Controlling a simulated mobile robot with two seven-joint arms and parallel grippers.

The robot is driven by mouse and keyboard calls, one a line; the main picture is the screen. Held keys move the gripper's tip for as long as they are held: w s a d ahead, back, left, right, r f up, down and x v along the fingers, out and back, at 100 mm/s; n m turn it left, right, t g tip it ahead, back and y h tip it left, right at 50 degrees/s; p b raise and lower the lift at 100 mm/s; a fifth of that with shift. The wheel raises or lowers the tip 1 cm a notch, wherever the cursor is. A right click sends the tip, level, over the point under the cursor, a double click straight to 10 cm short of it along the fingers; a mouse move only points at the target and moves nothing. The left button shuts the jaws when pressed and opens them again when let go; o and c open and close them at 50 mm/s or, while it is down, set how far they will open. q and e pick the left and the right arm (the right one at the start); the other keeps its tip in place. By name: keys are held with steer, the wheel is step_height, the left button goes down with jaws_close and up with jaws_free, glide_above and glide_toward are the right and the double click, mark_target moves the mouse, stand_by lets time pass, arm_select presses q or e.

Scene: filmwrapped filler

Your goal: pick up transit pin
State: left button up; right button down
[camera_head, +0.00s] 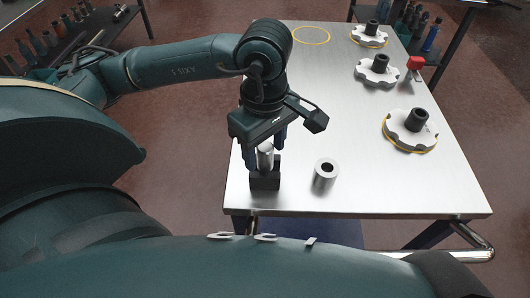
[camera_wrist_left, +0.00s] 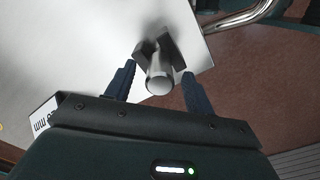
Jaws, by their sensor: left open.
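A silver cylindrical pin (camera_head: 265,155) stands upright in a black block (camera_head: 265,180) near the front left of the metal table. I take it to be the transit pin. My left gripper (camera_head: 266,146) points down over it and is open. In the left wrist view the pin (camera_wrist_left: 159,82) shows between the two spread fingers of the gripper (camera_wrist_left: 159,71), with a gap on each side. The black block (camera_wrist_left: 146,49) is partly hidden behind the pin there. My right gripper is not in view.
A hollow metal sleeve (camera_head: 326,175) stands right of the block. White notched discs with dark hubs (camera_head: 409,131) line the table's right side, near a red-topped part (camera_head: 415,63). A yellow ring (camera_head: 311,35) marks the far left. The table middle (camera_head: 340,110) is clear.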

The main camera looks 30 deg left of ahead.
arm_select(q)
steer(key=shift+f, duration=0.4)
steer(key=shift+c, duration=0.3)
steer(key=c, duration=1.1)
